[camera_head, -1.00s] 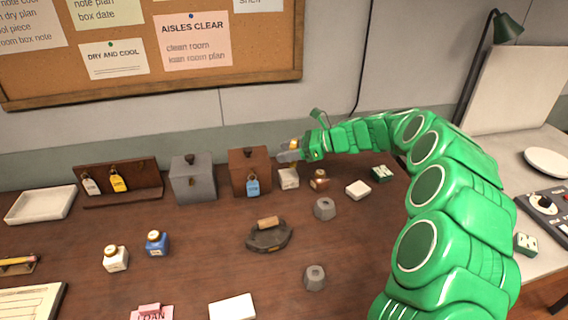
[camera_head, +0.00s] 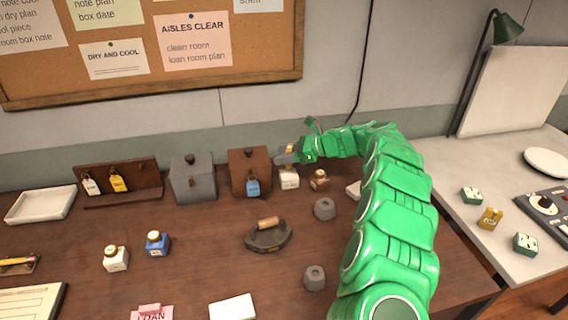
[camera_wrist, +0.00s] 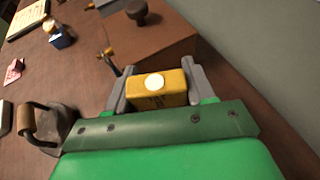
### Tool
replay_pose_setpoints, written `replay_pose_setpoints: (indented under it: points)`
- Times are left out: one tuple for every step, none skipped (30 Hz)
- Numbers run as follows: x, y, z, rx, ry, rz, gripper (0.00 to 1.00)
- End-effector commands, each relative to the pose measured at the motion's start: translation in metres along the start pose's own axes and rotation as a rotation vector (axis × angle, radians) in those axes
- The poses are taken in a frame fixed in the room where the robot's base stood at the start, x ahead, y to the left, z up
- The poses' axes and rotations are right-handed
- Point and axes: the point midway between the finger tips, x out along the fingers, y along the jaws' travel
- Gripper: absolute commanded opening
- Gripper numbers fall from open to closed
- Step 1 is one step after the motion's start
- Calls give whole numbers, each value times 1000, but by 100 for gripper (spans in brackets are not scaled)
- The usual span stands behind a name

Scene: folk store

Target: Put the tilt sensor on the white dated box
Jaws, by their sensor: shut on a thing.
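My gripper (camera_wrist: 156,88) is shut on a small yellow block with a round white spot on top (camera_wrist: 158,95), which appears to be the tilt sensor. In the head view my gripper (camera_head: 287,156) is at the back of the desk, just right of the brown box with a blue tag.
The brown lidded box (camera_head: 250,170) stands close at the left, and a small brown bottle (camera_head: 319,180) close at the right. A grey lidded box (camera_head: 193,179), a flat iron (camera_head: 268,236) and grey weights (camera_head: 324,209) stand around. The desk's middle front has free room.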

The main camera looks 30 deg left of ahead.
Motion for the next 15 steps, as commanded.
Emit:
replay_pose_setpoints:
  points:
    - [2, -2, -2, 0, 1, 0, 21]
    - [2, -3, -2, -1, 0, 0, 21]
    - [3, -4, -3, -1, -1, 0, 21]
    - [3, -4, -4, -1, -1, 0, 21]
    - [4, -5, -4, -2, -1, 0, 21]
    - [4, -5, -4, -2, -1, 0, 21]
    - [4, -5, -4, -2, -1, 0, 21]
    - [4, -5, -5, -2, -1, 0, 21]
    - [5, -6, -5, -2, 0, 0, 21]
    - [5, -6, -6, -2, 0, 0, 21]
    - [6, -6, -6, -2, 0, 0, 21]
    - [6, -7, -7, -2, 1, 1, 21]
    - [7, -8, -8, -2, 1, 1, 21]
    - [8, -8, -10, -2, 2, 1, 21]
    - [9, -9, -11, -3, 2, 1, 21]
